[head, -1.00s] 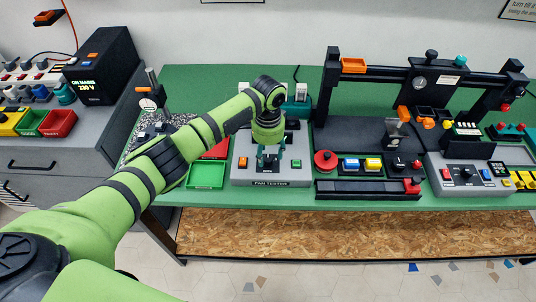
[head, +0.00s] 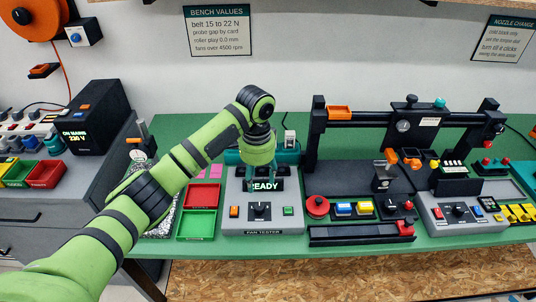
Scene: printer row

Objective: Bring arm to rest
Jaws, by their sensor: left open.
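My left arm comes in from the lower left and reaches over the green bench (head: 296,254). My left gripper (head: 263,184) points down above the fan tester (head: 262,226), in front of its display, which reads READY. Its fingers are apart with nothing seen between them. The fan tester is a grey box with an orange button, a black knob and a green button. Whether the fingertips touch the tester cannot be told. My right gripper is not in view.
Red (head: 202,195) and green (head: 196,224) trays lie left of the tester. A black gantry machine (head: 410,122) stands to the right, with a grey control box (head: 462,212) beside it. A dark power unit (head: 97,117) is at the left. The bench's front strip is mostly clear.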

